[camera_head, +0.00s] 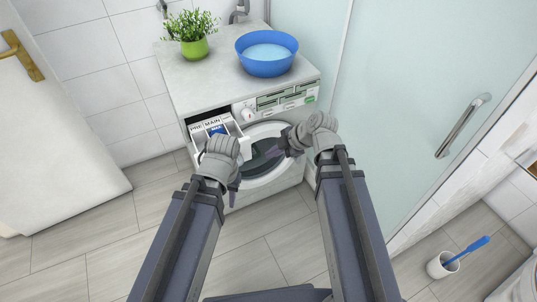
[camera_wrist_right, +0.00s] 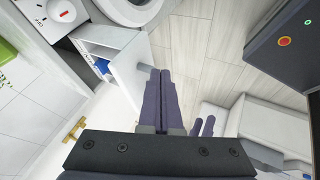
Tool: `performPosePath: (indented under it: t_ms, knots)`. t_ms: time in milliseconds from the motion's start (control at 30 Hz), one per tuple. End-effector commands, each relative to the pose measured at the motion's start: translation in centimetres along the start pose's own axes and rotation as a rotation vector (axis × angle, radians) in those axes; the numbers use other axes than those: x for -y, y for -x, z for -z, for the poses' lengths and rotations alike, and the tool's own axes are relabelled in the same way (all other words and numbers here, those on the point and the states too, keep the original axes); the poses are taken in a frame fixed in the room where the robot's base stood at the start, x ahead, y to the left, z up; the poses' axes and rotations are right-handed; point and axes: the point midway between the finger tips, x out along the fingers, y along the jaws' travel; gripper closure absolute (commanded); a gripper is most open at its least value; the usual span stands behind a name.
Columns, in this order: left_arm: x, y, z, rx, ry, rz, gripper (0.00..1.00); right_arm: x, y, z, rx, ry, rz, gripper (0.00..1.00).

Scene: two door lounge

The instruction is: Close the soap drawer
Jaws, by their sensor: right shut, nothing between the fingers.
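The soap drawer (camera_head: 215,130) sticks out of the upper left of the washing machine front (camera_head: 293,178). Its top shows compartments marked PRE and MAIN and a blue patch. In the right wrist view the drawer (camera_wrist_right: 97,47) is pulled out, with its white front panel (camera_wrist_right: 133,72) facing my fingers. My right gripper (camera_head: 270,153) is shut and empty, pointing left across the round door. In its wrist view the fingertips (camera_wrist_right: 166,74) are close beside the drawer front; contact cannot be told. My left gripper (camera_head: 235,186) is just in front of the drawer, its fingers pointing down and partly hidden.
A blue basin of water (camera_head: 267,65) and a potted plant (camera_head: 193,47) stand on the machine top. A frosted glass panel with a handle (camera_head: 463,125) is at right. A white door (camera_head: 50,120) is at left. A brush holder (camera_head: 442,264) stands on the floor.

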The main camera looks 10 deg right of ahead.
Motion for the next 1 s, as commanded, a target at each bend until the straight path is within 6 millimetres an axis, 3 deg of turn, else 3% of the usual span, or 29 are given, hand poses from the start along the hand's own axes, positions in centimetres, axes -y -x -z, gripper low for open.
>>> performPosePath:
  t_ms: [33, 100, 467, 533, 700, 1000]
  knots:
    - [-0.1, -1.5, 0.1, 0.000, 0.000, 0.000, 0.66, 0.2, -1.6, -0.3, -0.001, 0.002, 0.001, 1.00]
    - [-0.2, -2.5, 0.1, 0.000, 0.000, 0.000, 0.66, 0.3, -2.9, -0.4, -0.001, 0.002, 0.002, 1.00]
    - [-0.7, -7.2, 0.4, 0.000, -0.001, 0.000, 0.66, 0.2, -8.9, -0.3, 0.000, 0.002, 0.003, 1.00]
    - [-0.6, -6.5, 0.4, 0.000, -0.001, 0.000, 0.66, -1.4, -8.9, -0.1, 0.000, 0.000, 0.002, 1.00]
    - [-0.6, -6.4, 0.4, 0.000, -0.001, 0.000, 0.66, -2.9, -9.7, -0.1, 0.000, -0.001, 0.001, 1.00]
    - [-0.6, -6.4, 0.4, 0.000, -0.001, 0.000, 0.66, -3.5, -10.0, 0.0, 0.001, -0.001, 0.001, 1.00]
